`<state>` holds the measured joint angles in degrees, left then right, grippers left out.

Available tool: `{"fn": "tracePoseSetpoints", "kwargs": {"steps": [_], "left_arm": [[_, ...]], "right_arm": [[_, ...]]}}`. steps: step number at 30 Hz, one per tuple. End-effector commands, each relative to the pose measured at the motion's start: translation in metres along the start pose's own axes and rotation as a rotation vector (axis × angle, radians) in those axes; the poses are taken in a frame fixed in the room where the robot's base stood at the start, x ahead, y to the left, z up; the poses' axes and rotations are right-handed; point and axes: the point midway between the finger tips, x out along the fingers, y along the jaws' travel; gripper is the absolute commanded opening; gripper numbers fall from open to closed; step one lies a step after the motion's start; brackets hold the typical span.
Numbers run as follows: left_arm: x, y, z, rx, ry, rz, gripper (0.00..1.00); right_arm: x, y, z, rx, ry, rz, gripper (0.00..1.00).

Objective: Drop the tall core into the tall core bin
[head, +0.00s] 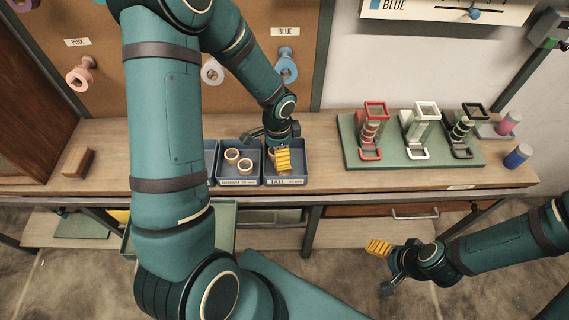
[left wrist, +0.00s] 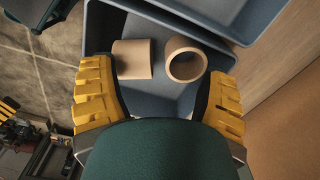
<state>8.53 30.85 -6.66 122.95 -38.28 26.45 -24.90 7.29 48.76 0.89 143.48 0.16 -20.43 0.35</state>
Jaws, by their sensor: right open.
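The tall core bin (head: 298,178), a blue-grey tray labelled TALL, stands near the table's front edge. My left gripper (head: 283,160) is over it, fingers down, and hides most of its inside. In the left wrist view the yellow-padded fingers of this gripper (left wrist: 160,95) are spread wide with nothing between them. Below them, two tan cores lie in the bin (left wrist: 108,28): one core (left wrist: 132,59) on its side, the other core (left wrist: 171,66) with its open end showing. I cannot tell which came last. My right gripper (head: 379,262) is open and empty, away from the table at lower right.
The medium bin (head: 238,183) beside it, to the left, holds two tan cores (head: 232,155). A green board (head: 395,157) with red, white and black dispensers stands to the right. A wooden block (head: 77,162) lies at left. The table between bins and board is clear.

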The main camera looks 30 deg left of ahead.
Motion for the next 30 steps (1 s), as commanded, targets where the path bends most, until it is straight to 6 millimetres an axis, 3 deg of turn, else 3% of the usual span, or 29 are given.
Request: {"fn": "tracePoseSetpoints", "kwargs": {"steps": [8, 21, 30], "left_arm": [[-0.010, -0.001, 0.000, 0.000, 0.002, -0.003, 0.75], [-0.092, -0.001, 0.000, 0.000, 0.003, -0.004, 0.75], [-0.119, 0.000, 0.000, 0.000, 0.000, -0.001, 0.75]], "right_arm": [[0.000, 0.000, 0.000, 0.000, 0.001, 0.000, 0.76], [0.000, 0.000, 0.000, 0.000, 0.000, 0.000, 0.76], [0.000, 0.000, 0.000, 0.000, 0.000, 0.000, 0.76]]}}
